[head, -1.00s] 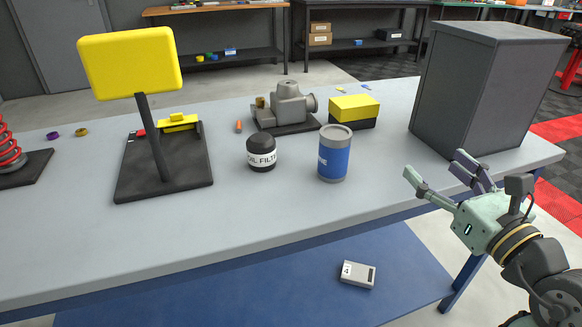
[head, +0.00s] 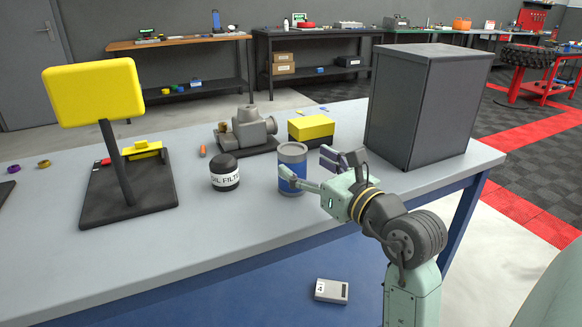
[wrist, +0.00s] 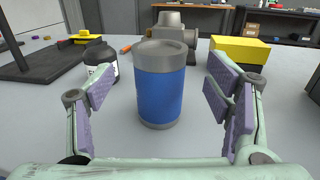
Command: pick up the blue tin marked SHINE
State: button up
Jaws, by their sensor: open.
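The blue tin (head: 291,168), with a grey lid and grey bottom rim, stands upright on the grey workbench (head: 240,226). In the wrist view the tin (wrist: 159,95) is centred ahead, its blue side facing me with no lettering visible there. My gripper (head: 318,170) is open at the tin's right front in the head view, and one finger overlaps the tin there. In the wrist view my gripper's purple-padded fingers (wrist: 162,108) stand apart to the left and right of the tin, with gaps on both sides. They hold nothing.
A yellow-and-black box (head: 311,128) and a grey cast part (head: 250,130) are behind. A tall dark cabinet (head: 420,110) stands right. A yellow panel on a post (head: 95,92) is left.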

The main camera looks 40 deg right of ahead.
jog(key=w+p, duration=0.2)
jog(key=w, duration=0.3)
jog(key=shift+w+d, duration=0.1)
jog(key=shift+d, duration=0.1)
jog(key=shift+c, duration=0.3)
jog(key=c, duration=1.3)
jog(key=shift+r, duration=0.1)
jog(key=shift+c, duration=0.4)
jog(key=shift+r, duration=0.1)
